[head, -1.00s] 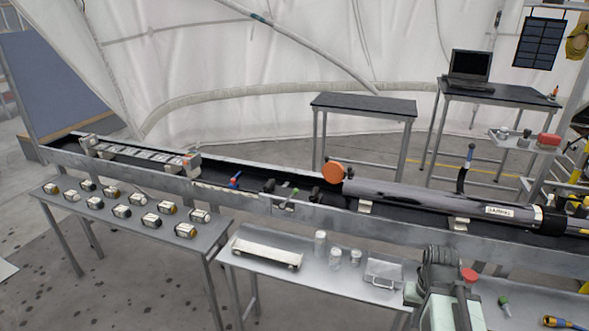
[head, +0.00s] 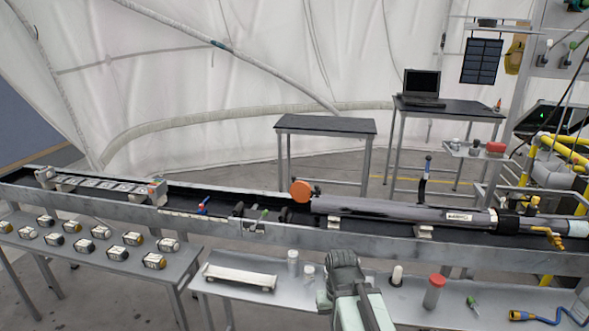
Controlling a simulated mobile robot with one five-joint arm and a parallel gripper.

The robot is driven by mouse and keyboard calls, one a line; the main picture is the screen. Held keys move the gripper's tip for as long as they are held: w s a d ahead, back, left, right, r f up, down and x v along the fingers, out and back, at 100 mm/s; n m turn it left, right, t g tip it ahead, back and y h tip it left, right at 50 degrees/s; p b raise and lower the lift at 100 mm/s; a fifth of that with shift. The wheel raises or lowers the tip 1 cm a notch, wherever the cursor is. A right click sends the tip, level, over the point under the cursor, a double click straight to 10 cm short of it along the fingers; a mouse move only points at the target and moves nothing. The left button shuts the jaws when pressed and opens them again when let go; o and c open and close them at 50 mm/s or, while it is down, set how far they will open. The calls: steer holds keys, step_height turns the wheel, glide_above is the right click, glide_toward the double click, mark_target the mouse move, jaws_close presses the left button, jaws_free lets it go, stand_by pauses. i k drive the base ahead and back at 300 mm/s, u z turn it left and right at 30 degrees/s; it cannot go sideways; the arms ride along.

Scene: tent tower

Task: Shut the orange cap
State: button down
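The orange cap (head: 301,191) is a round disc at the left end of a long grey tube (head: 375,208). The tube lies along a raised dark rail bench. The disc shows nearly face-on to me, turned aside from the tube's axis, so it looks swung open. A small dark part (head: 316,190) sits between cap and tube. My arm shows at the bottom centre, in front of the near table and well short of the cap. Its dark upper end (head: 345,272) touches nothing that I can see. I cannot make out the fingers.
A near metal table holds a white tray (head: 240,276), clear jars (head: 293,262) and a red-topped jar (head: 434,291). The rail bench's front beam (head: 200,221) runs between my arm and the cap. Small cylinders (head: 124,253) fill the left table. Yellow pipes (head: 560,150) stand at right.

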mark_target(301, 191)
steer(key=u, duration=0.15)
steer(key=i, duration=0.9)
steer(key=z, duration=0.1)
